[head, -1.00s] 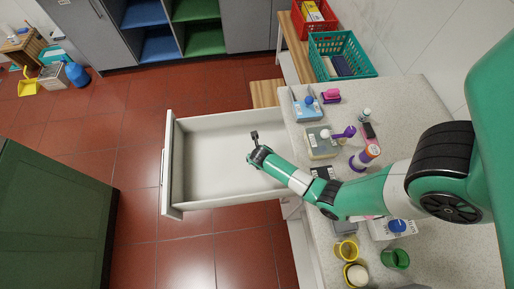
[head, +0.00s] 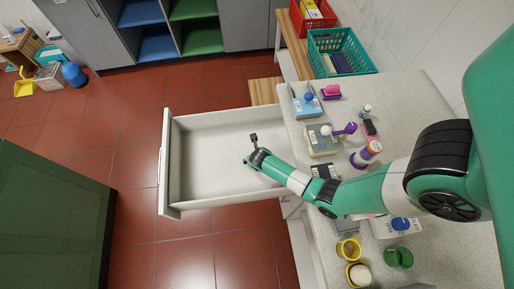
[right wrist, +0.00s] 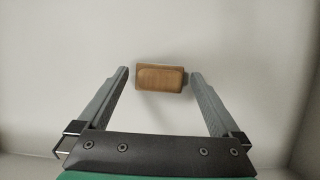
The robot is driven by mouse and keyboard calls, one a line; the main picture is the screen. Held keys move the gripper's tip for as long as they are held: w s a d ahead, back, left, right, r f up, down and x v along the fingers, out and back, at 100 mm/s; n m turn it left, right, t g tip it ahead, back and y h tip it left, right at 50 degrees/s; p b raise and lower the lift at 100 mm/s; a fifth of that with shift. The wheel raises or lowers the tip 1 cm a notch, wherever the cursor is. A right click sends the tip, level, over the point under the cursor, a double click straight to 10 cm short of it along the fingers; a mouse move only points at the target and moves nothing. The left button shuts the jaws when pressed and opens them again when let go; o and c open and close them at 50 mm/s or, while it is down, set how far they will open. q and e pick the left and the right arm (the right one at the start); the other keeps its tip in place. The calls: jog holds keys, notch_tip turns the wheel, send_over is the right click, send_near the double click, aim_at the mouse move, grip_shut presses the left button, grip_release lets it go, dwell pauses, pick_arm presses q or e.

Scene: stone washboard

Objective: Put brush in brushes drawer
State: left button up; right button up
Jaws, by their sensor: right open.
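The drawer (head: 164,150) is white and pulled open from the counter. My right gripper (head: 250,151) is over the drawer, toward its counter side. In the right wrist view, my right gripper (right wrist: 160,78) is open. A brown, block-shaped wooden brush (right wrist: 160,79) shows between its fingertips, with a gap on each side, against the drawer's pale inside. I cannot tell whether the brush touches the drawer floor. Its bristles are not seen, and I cannot make it out in the head view. My left gripper is not in view.
The speckled counter (head: 430,110) holds several items, including a blue box (head: 303,106), a purple bottle (head: 364,156), yellow cups (head: 347,250) and a green cup (head: 398,257). A teal basket (head: 343,68) stands behind. A green cabinet (head: 50,215) is left of the drawer, across open red-tiled floor.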

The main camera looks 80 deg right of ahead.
jog(key=p+v, duration=0.5)
jog(key=v, duration=0.7)
jog(key=shift+p, duration=0.3)
jog(key=shift+r, duration=0.1)
